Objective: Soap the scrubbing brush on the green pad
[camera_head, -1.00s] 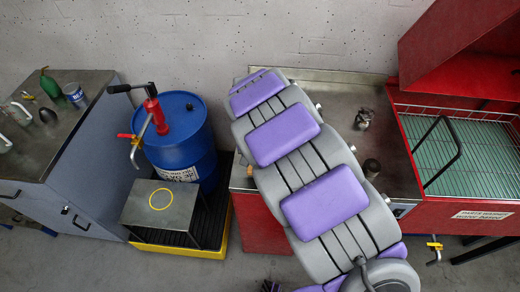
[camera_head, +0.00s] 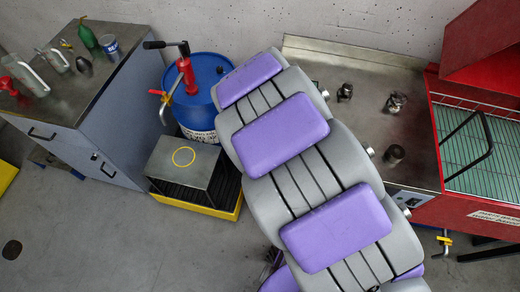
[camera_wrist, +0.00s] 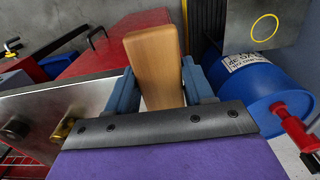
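In the wrist view, the blue fingers of my gripper (camera_wrist: 155,88) are on either side of a plain wooden block (camera_wrist: 155,60), which looks like the back or handle of the scrubbing brush. The fingers appear to be closed on it; its bristles are hidden. In the head view, my gripper and the brush are hidden behind my padded arm. I cannot pick out a separate green pad. A green surface (camera_head: 490,160) lies under a wire rack in the red washer at the right, with a black handle above it.
A blue drum (camera_head: 196,112) with a red pump stands behind a small metal stand (camera_head: 184,168) marked with a yellow ring. Metal pots (camera_head: 395,103) stand on the steel worktop (camera_head: 340,58). A workbench (camera_head: 62,88) with bottles and cans is at the left.

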